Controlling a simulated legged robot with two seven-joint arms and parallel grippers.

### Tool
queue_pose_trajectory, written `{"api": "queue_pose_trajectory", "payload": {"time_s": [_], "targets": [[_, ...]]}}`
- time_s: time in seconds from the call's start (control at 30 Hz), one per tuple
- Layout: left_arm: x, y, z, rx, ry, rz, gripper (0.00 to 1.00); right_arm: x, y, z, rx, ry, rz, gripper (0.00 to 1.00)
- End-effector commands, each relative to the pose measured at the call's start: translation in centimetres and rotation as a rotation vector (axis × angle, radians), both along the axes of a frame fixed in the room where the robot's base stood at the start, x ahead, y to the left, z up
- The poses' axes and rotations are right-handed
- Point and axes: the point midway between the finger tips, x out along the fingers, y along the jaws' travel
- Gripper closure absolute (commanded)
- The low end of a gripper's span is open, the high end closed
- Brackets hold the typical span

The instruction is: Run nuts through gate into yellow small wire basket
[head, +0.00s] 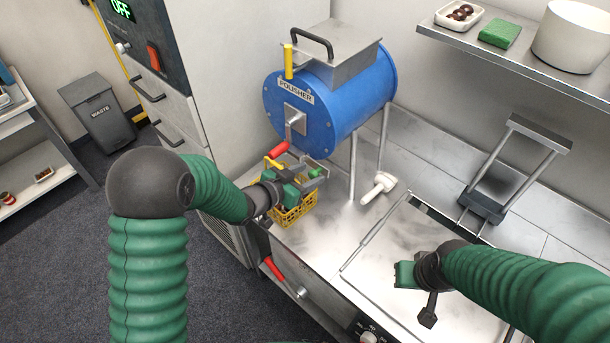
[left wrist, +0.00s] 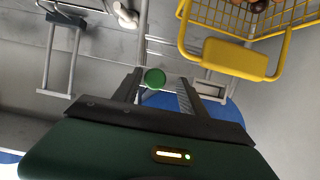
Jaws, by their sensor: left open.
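The blue polisher drum (head: 330,95) has a red-handled lever (head: 278,149) at its front. The yellow small wire basket (head: 294,212) sits below it at the counter's left end, partly hidden by my left gripper (head: 308,175). In the left wrist view the basket (left wrist: 232,57) is at the upper right, with brown nuts (left wrist: 262,5) showing at the top edge. My left gripper (left wrist: 158,92) is open; a round green knob (left wrist: 155,78) appears between its fingers, and contact cannot be told. My right gripper (head: 416,292) is over the metal tray; its jaws are unclear.
A white scoop-like item (head: 379,187) lies on the steel counter. A metal frame stand (head: 510,165) is at the right. A shelf (head: 500,63) above holds a nut dish (head: 460,14), a green sponge (head: 500,34) and a white pot (head: 575,38). A waste bin (head: 103,115) stands left.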

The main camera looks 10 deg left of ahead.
Motion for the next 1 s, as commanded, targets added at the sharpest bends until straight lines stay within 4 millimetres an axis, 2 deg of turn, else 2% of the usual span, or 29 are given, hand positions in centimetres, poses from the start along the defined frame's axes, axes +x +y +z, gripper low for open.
{"api": "queue_pose_trajectory", "payload": {"time_s": [0.17,0.6,0.77,1.0], "targets": [[-1.4,1.2,0.7,0.001,0.000,0.002,0.51,0.0,0.0,-0.3,0.000,0.000,0.000,1.00],[-10.4,8.0,5.3,-0.001,0.001,0.005,0.51,0.0,0.0,-0.7,0.000,0.000,0.000,1.00],[-11.9,9.2,6.1,-0.001,0.002,0.004,0.51,0.0,0.0,-0.5,0.000,0.000,0.000,1.00],[-12.3,9.4,6.2,-0.002,0.003,0.000,0.51,0.0,0.0,-0.5,0.000,0.000,0.000,1.00]]}}
